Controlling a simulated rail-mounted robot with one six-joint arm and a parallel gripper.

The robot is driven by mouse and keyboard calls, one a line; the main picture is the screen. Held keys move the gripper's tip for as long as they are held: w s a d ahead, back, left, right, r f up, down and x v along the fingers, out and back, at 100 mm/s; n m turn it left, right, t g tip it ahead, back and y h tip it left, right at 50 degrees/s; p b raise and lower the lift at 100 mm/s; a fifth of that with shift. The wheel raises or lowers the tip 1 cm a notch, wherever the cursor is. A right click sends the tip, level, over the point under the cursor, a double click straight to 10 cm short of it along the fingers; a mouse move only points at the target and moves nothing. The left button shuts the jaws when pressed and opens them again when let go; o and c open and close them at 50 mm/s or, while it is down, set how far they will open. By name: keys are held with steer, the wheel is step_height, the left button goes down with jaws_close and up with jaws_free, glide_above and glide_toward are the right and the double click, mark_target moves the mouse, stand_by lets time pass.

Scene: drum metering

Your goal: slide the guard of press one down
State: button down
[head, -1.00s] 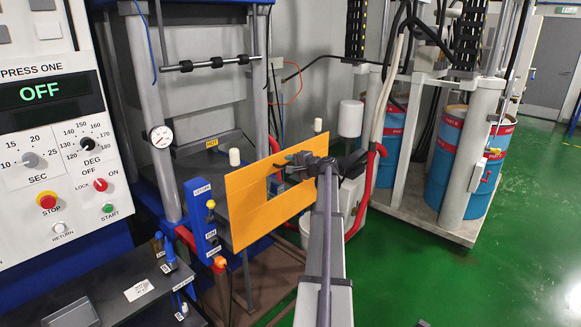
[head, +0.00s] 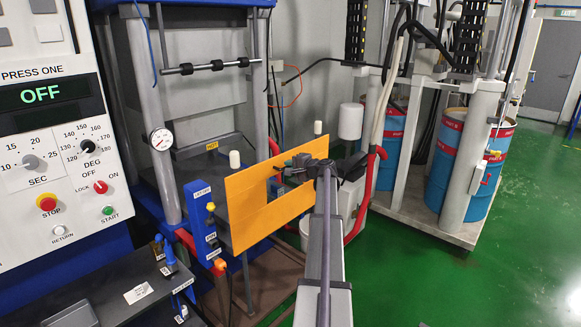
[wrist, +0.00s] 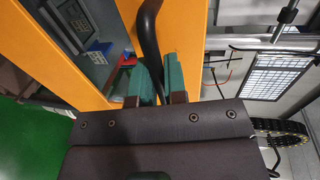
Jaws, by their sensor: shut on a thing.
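The guard of press one is an orange panel (head: 247,215) with a window, standing in front of the press opening. In the wrist view its orange frame (wrist: 187,40) fills much of the upper middle. A dark curved handle (wrist: 150,35) stands out from it. My gripper (head: 287,168) is at the guard's right part in the head view. In the wrist view its green-tipped fingers (wrist: 152,84) are closed around the handle. The lower part of the handle is hidden by my gripper.
The press panel (head: 55,150) at left reads OFF. A blue post (head: 203,222) with labels stands close left of the guard. Blue drums (head: 450,160) stand in a frame at right. Green floor is clear at lower right.

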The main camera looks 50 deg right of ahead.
steer(key=shift+f, duration=0.15)
step_height(320, 180, down, 37)
steer(key=b, duration=3.7)
steer(key=shift+s+a, duration=0.1)
steer(key=shift+a, duration=0.05)
steer(key=c, duration=1.4)
jaws_free()
steer(key=shift+f, duration=0.15)
steer(key=shift+o, duration=1.1)
steer(key=d+p+v, duration=0.1)
steer(key=v, duration=0.9)
steer(key=shift+s+a+p, duration=0.3)
steer(key=shift+a+p, duration=0.05)
steer(key=shift+p, duration=0.05)
